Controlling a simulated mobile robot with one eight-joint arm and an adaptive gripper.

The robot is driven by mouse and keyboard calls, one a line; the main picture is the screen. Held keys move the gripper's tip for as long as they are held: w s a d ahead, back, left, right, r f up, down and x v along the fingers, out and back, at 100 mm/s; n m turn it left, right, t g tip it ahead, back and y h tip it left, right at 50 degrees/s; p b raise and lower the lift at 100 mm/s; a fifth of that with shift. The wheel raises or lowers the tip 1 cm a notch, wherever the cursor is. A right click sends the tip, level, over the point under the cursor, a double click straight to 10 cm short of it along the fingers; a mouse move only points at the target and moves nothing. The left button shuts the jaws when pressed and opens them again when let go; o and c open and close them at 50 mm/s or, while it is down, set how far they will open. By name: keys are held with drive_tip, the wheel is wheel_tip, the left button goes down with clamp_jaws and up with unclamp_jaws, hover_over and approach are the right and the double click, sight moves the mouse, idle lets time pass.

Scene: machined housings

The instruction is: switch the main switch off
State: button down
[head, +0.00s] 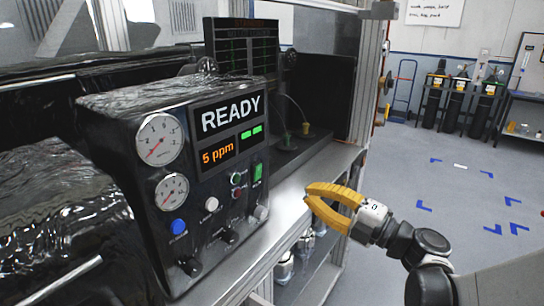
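The black control panel (205,205) stands on the bench at left with its front facing right. A green rocker switch (257,172) sits near the panel's right edge, below the READY display (230,115); I take it for the main switch, but its label is too small to read. Its exact tilt cannot be told. My gripper (308,194) has yellow fingers pointing left at the panel.
Near the switch are red and green buttons (237,186), a white knob (211,204), a blue button (178,226) and two gauges (160,139). An upright metal post (368,80) stands behind my gripper. Open floor (450,190) lies at right; gas cylinders (458,98) stand behind.

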sight(257, 168)
drive_tip(key=shift+f, duration=0.25)
drive_tip(key=shift+s+a, duration=0.1)
drive_tip(key=b+x, duration=0.2)
drive_tip(key=x, duration=1.1)
drive_tip(key=shift+a+f+b, duration=0.1)
drive_tip(key=shift+f+b, duration=0.05)
drive_tip(key=shift+b, duration=0.25)
drive_tip(key=shift+w+a, duration=0.3)
drive_tip(key=shift+a, duration=0.05)
